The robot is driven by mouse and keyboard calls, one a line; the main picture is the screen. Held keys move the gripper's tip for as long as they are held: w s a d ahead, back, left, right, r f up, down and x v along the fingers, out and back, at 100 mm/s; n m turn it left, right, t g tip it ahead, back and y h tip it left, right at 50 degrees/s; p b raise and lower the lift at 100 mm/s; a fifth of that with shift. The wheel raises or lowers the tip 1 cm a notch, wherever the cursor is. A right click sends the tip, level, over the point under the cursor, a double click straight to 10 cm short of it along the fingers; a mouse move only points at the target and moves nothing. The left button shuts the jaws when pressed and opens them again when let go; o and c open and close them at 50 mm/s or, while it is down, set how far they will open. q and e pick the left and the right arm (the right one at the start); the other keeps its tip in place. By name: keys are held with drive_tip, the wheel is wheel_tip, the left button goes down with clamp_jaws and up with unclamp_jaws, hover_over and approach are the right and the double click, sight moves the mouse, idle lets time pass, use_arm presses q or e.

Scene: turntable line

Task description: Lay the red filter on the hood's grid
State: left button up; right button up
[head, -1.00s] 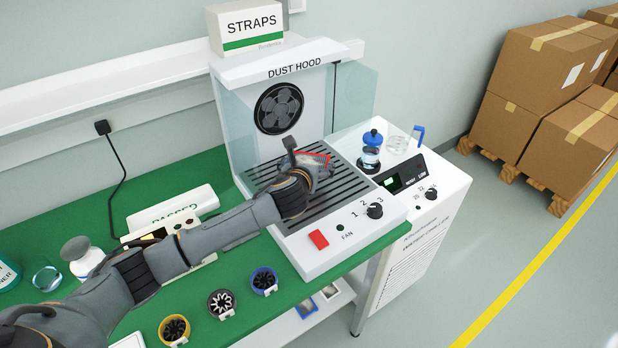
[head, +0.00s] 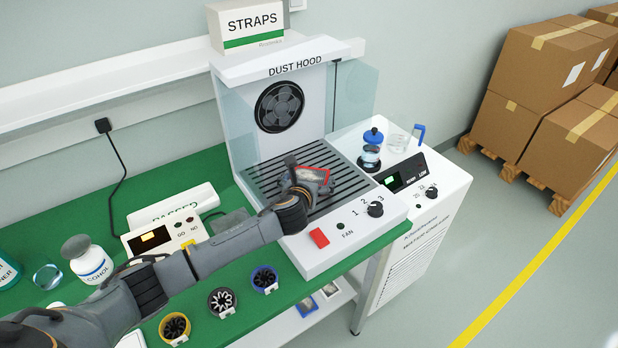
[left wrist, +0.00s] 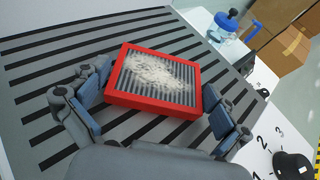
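The red filter (head: 316,173) is a flat red square frame with a dusty, pale-specked face. It appears to lie flat on the dark-slotted grid (head: 345,178) of the dust hood, and it also shows in the left wrist view (left wrist: 155,78). My left gripper (head: 305,182) reaches over the hood's front. In the left wrist view its blue-padded fingers (left wrist: 155,98) stand on either side of the filter, with narrow gaps at both sides, so it looks open. My right gripper is in neither view.
The hood's clear side panels (head: 355,105) flank the grid. A red switch (head: 319,238) and a dial (head: 375,210) sit on its front. A white cabinet (head: 440,190) with a blue-lidded jar (head: 371,155) stands to the right. Several ring-shaped parts line the green bench (head: 185,275).

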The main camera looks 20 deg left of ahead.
use_arm(q)
drive_tip(key=shift+r, duration=0.1)
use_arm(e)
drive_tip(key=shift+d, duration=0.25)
use_arm(q)
drive_tip(key=shift+s+r, duration=0.2)
drive_tip(key=shift+s, duration=0.3)
drive_tip(key=v, duration=1.1)
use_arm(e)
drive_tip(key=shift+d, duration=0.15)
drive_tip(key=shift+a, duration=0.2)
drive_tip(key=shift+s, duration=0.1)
